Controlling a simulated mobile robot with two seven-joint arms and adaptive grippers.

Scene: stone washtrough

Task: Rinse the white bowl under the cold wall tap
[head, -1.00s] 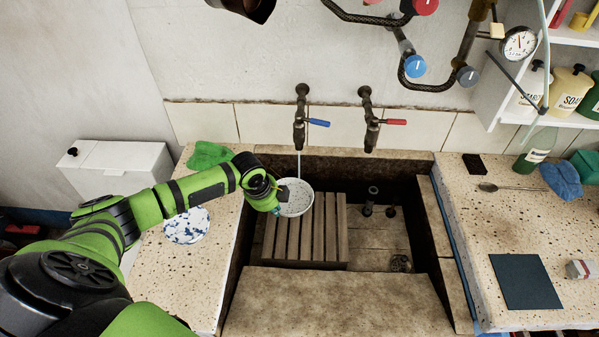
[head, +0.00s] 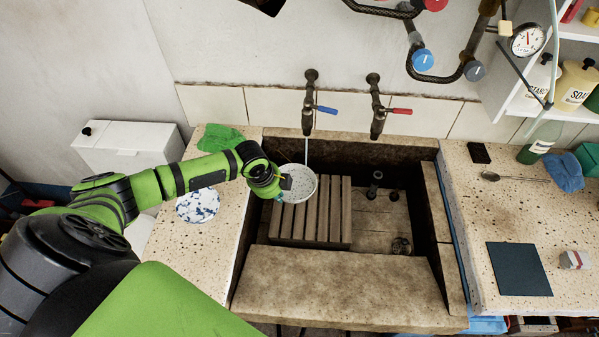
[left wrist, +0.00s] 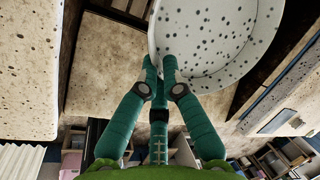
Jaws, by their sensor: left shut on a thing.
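The white bowl (head: 301,181), speckled inside, is held over the wooden slatted rack in the trough. It also fills the top of the left wrist view (left wrist: 215,40). My left gripper (head: 281,190) is shut on the bowl's left rim; its teal fingers (left wrist: 159,68) close on the rim in the left wrist view. The cold wall tap (head: 308,110) with the blue lever is on the wall behind the bowl. A thin stream (head: 306,150) falls from its spout toward the bowl's far part. Whether water gathers in the bowl is too small to tell. My right gripper is not in view.
The slatted rack (head: 328,215) stands in the stone trough (head: 340,290). A red-lever tap (head: 376,115) is right of the cold tap. A blue-splashed white plate (head: 198,205) and green cloth (head: 220,137) lie on the left counter. A dark mat (head: 518,269) lies right.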

